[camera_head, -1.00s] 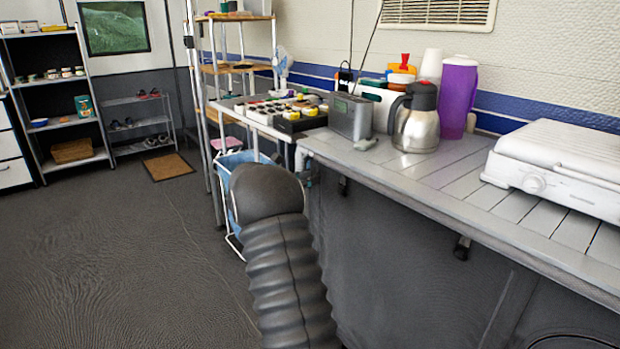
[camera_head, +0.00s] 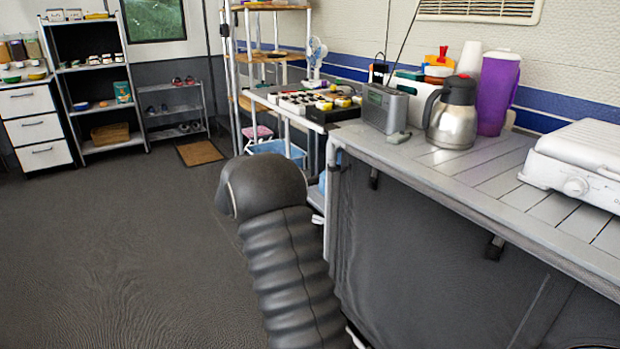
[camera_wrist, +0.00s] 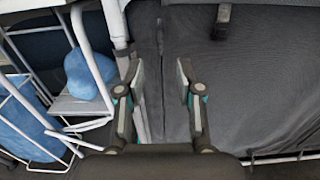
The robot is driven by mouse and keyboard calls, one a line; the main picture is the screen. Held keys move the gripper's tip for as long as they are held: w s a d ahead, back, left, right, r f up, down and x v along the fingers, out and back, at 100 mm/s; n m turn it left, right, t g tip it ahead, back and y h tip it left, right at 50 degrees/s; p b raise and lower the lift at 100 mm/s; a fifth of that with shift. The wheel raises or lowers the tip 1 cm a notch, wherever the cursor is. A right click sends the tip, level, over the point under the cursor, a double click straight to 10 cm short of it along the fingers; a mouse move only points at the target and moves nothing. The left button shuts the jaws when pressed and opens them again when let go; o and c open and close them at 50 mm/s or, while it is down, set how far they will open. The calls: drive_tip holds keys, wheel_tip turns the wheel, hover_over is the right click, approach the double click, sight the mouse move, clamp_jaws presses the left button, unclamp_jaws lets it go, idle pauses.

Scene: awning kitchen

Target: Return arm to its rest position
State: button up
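My arm shows in the head view as a black ribbed sleeve with a rounded dark joint, in front of the left end of the counter (camera_head: 470,172). My gripper (camera_wrist: 158,85) shows in the wrist view with its two fingers apart and nothing between them. Behind the fingers is the grey fabric front (camera_wrist: 255,80) of the counter. The fingers are not visible in the head view.
A white wire rack (camera_wrist: 75,125) with a blue item (camera_wrist: 88,75) is left of my gripper. The counter holds a radio (camera_head: 384,107), a steel jug (camera_head: 452,112), a purple pitcher (camera_head: 496,92) and a white grill (camera_head: 578,160). Open floor (camera_head: 120,250) lies to the left.

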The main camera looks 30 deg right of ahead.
idle(0.4)
drive_tip(key=s+a+f+m+g+y, duration=0.1)
drive_tip(key=s+f+m+y, duration=0.25)
drive_tip(key=f, duration=0.45)
drive_tip(key=s+a+f+m+y, duration=0.45)
drive_tip(key=s+a+m, duration=0.2)
drive_tip(key=s, duration=0.25)
drive_tip(key=s+a+r+m+t+y, duration=0.3)
drive_tip(key=s+a+r+y, duration=0.2)
drive_tip(key=s+a, duration=0.6)
drive_tip(key=s+a+r+m+t+y, duration=0.4)
drive_tip(key=s+a+r, duration=0.3)
drive_tip(key=s+a, duration=0.5)
drive_tip(key=shift+a+y, duration=0.5)
drive_tip(key=shift+a, duration=0.05)
drive_tip(key=shift+s, duration=0.1)
